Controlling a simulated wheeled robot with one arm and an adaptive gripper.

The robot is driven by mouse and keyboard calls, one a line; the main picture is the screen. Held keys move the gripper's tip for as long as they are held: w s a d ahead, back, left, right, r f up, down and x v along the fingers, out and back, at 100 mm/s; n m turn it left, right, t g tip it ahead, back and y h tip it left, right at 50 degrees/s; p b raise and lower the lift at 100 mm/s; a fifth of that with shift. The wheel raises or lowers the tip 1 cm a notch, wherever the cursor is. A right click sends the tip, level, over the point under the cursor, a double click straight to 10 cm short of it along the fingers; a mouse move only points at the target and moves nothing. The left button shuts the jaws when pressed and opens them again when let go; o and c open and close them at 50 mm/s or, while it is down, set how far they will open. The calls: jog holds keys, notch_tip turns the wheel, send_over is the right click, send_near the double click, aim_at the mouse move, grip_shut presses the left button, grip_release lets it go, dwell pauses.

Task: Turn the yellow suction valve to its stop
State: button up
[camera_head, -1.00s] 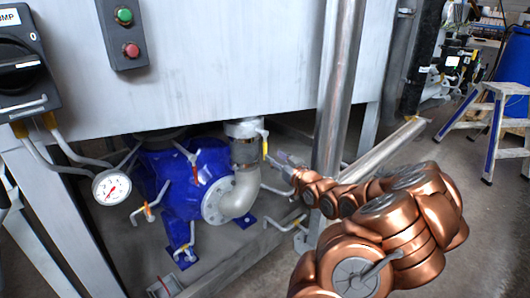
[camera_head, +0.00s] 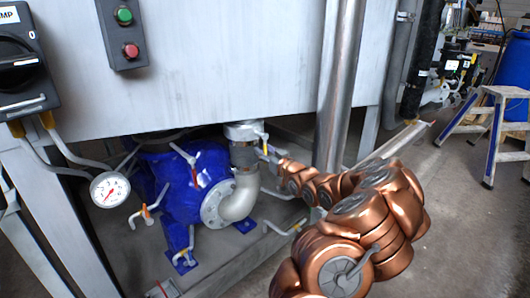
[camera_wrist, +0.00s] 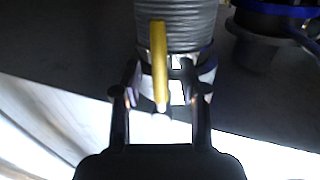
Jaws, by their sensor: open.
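The yellow suction valve handle (camera_head: 265,143) hangs at the pipe joint above the pale elbow pipe (camera_head: 240,200), beside the blue pump (camera_head: 180,185). In the wrist view the yellow handle (camera_wrist: 158,55) points down, nearly upright, its pale lower end between the two dark fingers. My gripper (camera_wrist: 161,84) is open, with one finger on each side of the handle and a gap visible on both sides. In the head view my gripper (camera_head: 270,154) is small and close to the handle. Whether a finger touches it cannot be told.
The large grey tank (camera_head: 220,70) overhangs the pump. A vertical metal pipe (camera_head: 338,90) stands right of the valve. A dial gauge (camera_head: 110,189), an orange-handled valve (camera_head: 147,214) and a red-handled valve (camera_head: 194,172) sit left. A step ladder (camera_head: 495,120) is far right.

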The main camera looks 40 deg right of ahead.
jog(key=shift+w, duration=0.2)
grip_shut()
dwell(0.4)
dwell(0.3)
